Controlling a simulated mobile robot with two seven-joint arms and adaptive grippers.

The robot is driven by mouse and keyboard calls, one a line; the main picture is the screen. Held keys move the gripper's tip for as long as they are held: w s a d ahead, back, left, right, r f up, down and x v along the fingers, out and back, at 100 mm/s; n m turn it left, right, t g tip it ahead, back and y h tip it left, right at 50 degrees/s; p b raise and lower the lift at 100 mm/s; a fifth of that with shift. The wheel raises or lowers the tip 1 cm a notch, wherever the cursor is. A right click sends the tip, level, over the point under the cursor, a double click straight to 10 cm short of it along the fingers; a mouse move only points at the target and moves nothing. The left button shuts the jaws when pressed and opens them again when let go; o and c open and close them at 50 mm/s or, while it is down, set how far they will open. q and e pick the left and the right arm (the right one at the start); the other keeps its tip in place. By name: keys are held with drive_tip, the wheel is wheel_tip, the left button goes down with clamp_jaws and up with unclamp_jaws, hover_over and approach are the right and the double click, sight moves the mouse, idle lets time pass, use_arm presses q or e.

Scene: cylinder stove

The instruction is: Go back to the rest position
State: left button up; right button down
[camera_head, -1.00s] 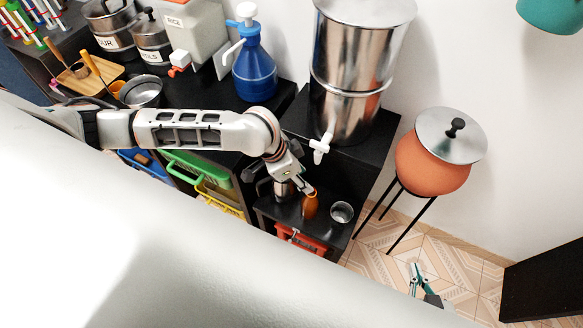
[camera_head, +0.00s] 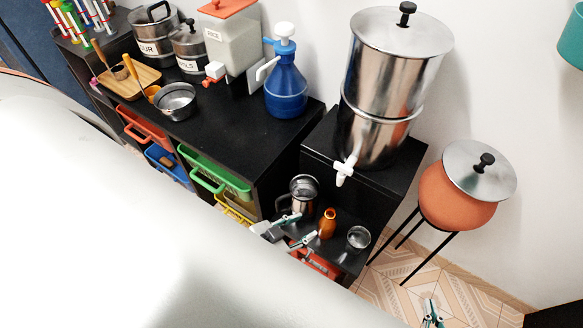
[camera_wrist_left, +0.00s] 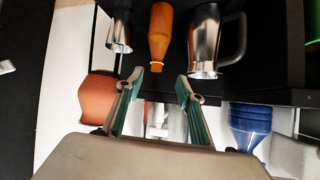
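My left gripper (camera_head: 300,229) is just in front of the small low black stand, its fingers pointing at the items on it. The left wrist view shows its two green-padded fingers (camera_wrist_left: 158,82) spread apart with nothing between them. An orange bottle (camera_head: 327,223) stands upright on the stand, apart from the fingers; it also shows in the left wrist view (camera_wrist_left: 161,30). My right gripper (camera_head: 432,312) shows small at the bottom edge over the tiled floor, its fingertips apart and empty. Most of my left arm is hidden behind my white body.
A metal mug (camera_head: 303,195) and a small metal cup (camera_head: 358,238) stand beside the bottle. The steel water filter (camera_head: 385,95) stands behind on a taller black stand. A clay pot (camera_head: 455,197) on a tripod is to the right. The black counter (camera_head: 225,125) is at left.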

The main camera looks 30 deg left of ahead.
use_arm(q)
drive_tip(key=shift+s+a+f+y, duration=0.15)
drive_tip(key=shift+s+a+f, duration=0.1)
drive_tip(key=shift+s+a, duration=0.25)
drive_tip(key=shift+s+a+f+y, duration=0.2)
drive_tip(key=shift+s+a, duration=0.15)
drive_tip(key=shift+a, duration=0.15)
idle(0.6)
